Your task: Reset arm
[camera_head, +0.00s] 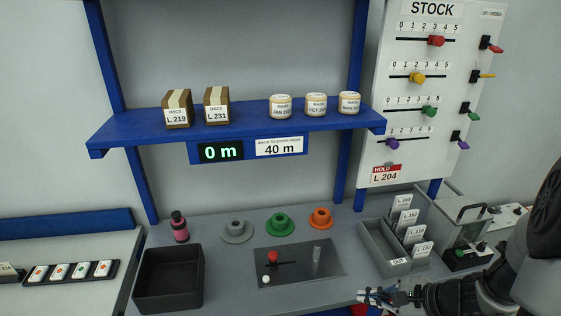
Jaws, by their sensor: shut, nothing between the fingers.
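My arm (460,296) reaches in from the lower right corner. My gripper (375,296) points left at the front edge of the bench, in front of the grey card rack. Its fingers are shut and hold nothing. The gripper is small in the picture and close to the bottom edge. A dark metal plate (325,262) with a red-knobbed lever (273,257) and an upright pin (316,259) lies to the left of the gripper, apart from it.
A black open bin (143,284) stands at left. Grey (237,232), green (280,225) and orange (320,218) flanged pieces sit behind the plate. A card rack (370,250) stands behind my gripper. A blue shelf (120,133) overhangs the bench, with boxes and jars.

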